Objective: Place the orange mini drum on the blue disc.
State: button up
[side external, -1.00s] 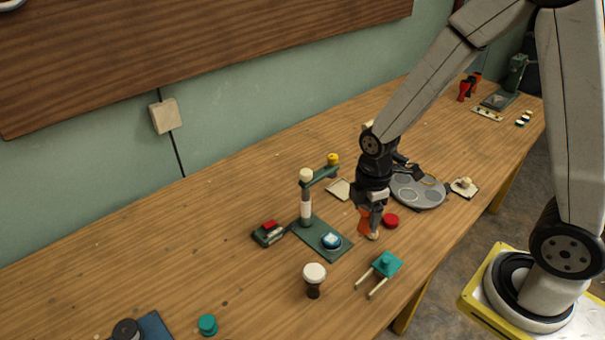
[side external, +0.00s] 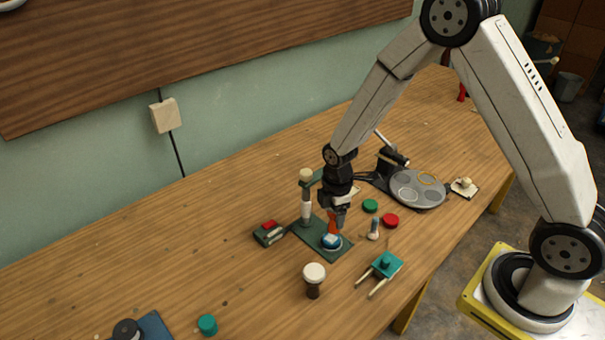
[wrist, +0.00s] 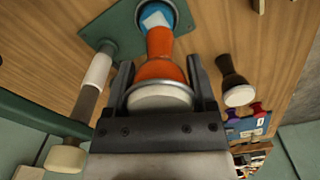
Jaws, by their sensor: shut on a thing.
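My gripper (side external: 338,215) is shut on the orange mini drum (side external: 332,227). In the wrist view the drum (wrist: 161,60) is between the two fingers (wrist: 161,85), its pale head toward the palm and its narrower foot pointing away. The blue disc (side external: 331,240) sits on a dark green base plate (side external: 335,252). In the wrist view the drum's foot overlaps the blue disc (wrist: 154,15); I cannot tell whether it touches. In the side view the drum is upright directly over the disc, partly hidden by my gripper.
A post with a pale top (side external: 306,195) stands on the plate close left of my gripper. A dark drum with a white head (side external: 314,280) stands in front. Green (side external: 370,206) and red (side external: 390,221) discs and a teal piece (side external: 386,264) lie to the right.

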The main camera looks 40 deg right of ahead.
aim_at(332, 222)
jog(key=shift+w+f, duration=0.3)
jog(key=shift+f, duration=1.55)
jog(key=shift+f, duration=0.2)
jog(key=o, duration=1.2)
jog(key=shift+c, duration=0.2)
jog(key=shift+r, duration=0.2)
jog(key=shift+r, duration=6)
